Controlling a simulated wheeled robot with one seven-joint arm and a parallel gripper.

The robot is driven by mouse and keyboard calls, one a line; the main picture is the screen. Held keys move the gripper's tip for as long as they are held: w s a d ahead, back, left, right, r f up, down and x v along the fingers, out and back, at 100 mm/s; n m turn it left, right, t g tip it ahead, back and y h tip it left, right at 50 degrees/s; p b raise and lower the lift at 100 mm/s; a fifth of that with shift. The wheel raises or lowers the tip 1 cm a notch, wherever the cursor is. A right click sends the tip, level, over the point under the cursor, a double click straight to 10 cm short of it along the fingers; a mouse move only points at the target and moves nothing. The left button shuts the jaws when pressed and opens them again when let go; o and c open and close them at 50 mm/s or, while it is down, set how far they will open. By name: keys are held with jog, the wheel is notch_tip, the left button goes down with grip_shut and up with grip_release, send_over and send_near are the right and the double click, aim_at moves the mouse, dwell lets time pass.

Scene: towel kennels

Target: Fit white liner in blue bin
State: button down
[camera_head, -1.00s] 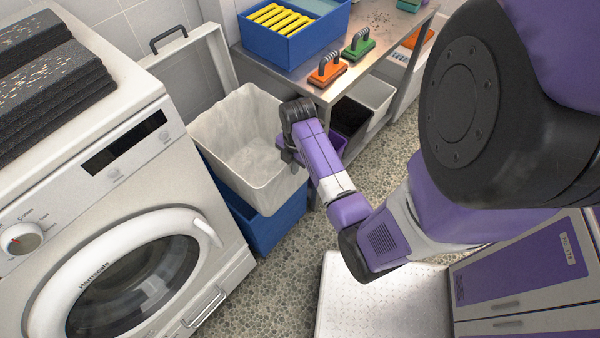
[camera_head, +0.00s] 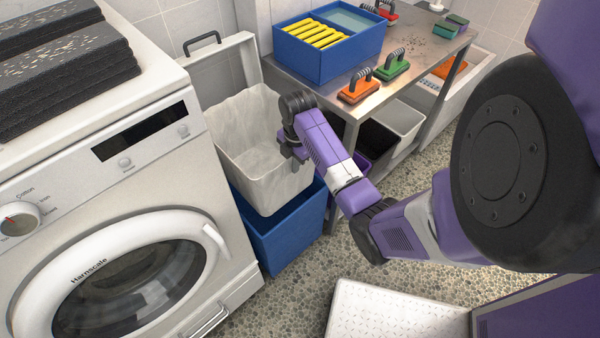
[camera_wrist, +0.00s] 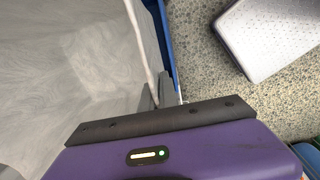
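The white liner (camera_head: 240,130) is an open, tapered tub beside the washing machine. It stands high above the rim of the blue bin (camera_head: 285,235), over its opening. Its lower end shows near the bin's front rim; I cannot tell how far inside it reaches. My gripper (camera_head: 292,152) is at the liner's right rim. In the wrist view, my gripper (camera_wrist: 160,92) has its fingers on either side of the liner's thin edge, and the liner's inside (camera_wrist: 85,60) fills the left. A strip of the blue bin (camera_wrist: 161,28) shows just outside that wall.
The washing machine (camera_head: 150,215) stands close on the left. A metal table (camera_head: 365,105) holding a blue box (camera_head: 318,62) and handled brushes is behind and right. A white textured platform (camera_head: 395,312) lies at front right. Speckled floor (camera_head: 340,258) is clear between.

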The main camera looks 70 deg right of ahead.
aim_at(293, 196)
notch_tip(293, 196, down, 27)
jog(key=w+d+b, duration=0.1)
jog(key=w+b, duration=0.1)
jog(key=b, duration=1.5)
jog(key=shift+d, duration=0.15)
dwell(0.4)
jog(key=shift+d+f+b, duration=0.15)
jog(key=shift+f+b, duration=0.6)
jog(key=shift+f, duration=0.1)
dwell(0.4)
jog(key=c, duration=1.6)
grip_release()
jog(key=shift+s, duration=0.1)
jog(key=shift+o, duration=0.2)
jog(key=shift+s+r+p, duration=0.2)
jog(key=shift+r+p, duration=0.95)
jog(key=shift+r, duration=2.8)
